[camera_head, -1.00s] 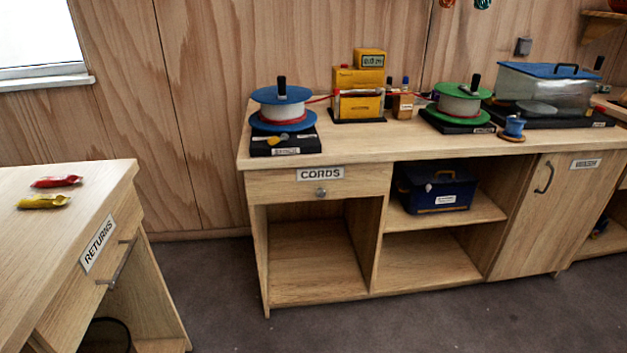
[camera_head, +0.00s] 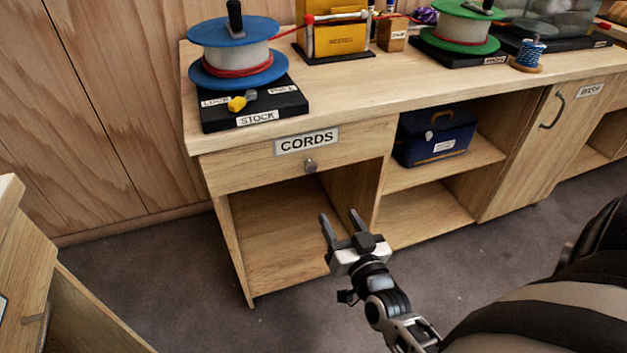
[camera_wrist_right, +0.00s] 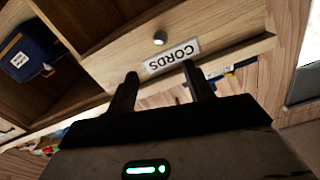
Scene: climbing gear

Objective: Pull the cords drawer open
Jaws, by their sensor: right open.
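The cords drawer (camera_head: 235,176) is shut in the front of the wooden bench, with a "CORDS" label and a round metal knob (camera_head: 310,166). In the right wrist view the drawer front (camera_wrist_right: 120,62) and its knob (camera_wrist_right: 160,38) appear upside down, beyond the fingers. My right gripper (camera_head: 341,219) is open and empty, below the knob and a little to its right in the head view, apart from it. In the right wrist view its two fingers (camera_wrist_right: 160,85) are spread, with the label between and beyond them. My left gripper is not in view.
A blue-and-white spool (camera_head: 236,55) on a black stock base stands on the bench top (camera_head: 370,107) above the drawer. A blue box (camera_head: 436,137) sits on the shelf at right. The returns counter (camera_head: 25,270) edges in at left. Open floor (camera_head: 190,290) lies before the bench.

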